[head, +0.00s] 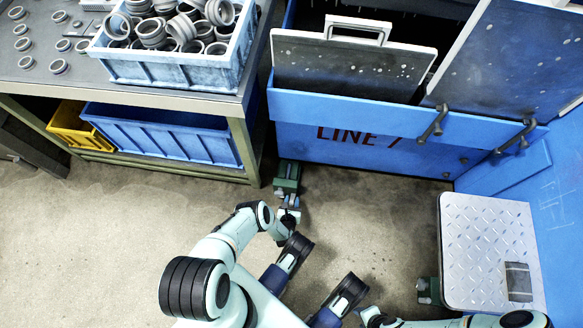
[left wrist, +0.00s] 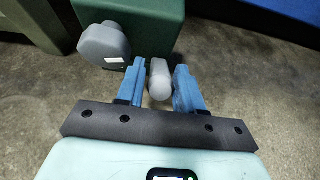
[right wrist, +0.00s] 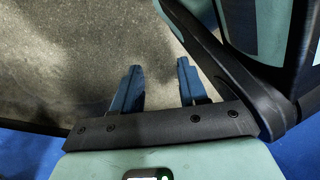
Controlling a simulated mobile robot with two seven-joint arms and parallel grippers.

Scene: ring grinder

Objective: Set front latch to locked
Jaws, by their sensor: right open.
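A green latch unit (head: 287,176) sits low at the left end of the blue machine, near the floor. In the left wrist view, its green block (left wrist: 150,28) carries a round grey knob (left wrist: 103,44) and a grey rounded handle (left wrist: 160,80). My left gripper (head: 290,206) is open at this unit. The handle stands between its two blue fingers, with gaps on both sides. A second green unit (head: 428,290) is beside the metal step. No label shows which one is the front latch. My right gripper (right wrist: 158,85) is open and empty over bare floor.
The blue machine (head: 350,155) marked LINE 7 stands ahead, with a grey handled panel (head: 350,66) in its top. A workbench (head: 200,101) with a blue crate of rings (head: 165,72) is at left. A diamond-plate step (head: 485,230) is at right. Floor between is clear.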

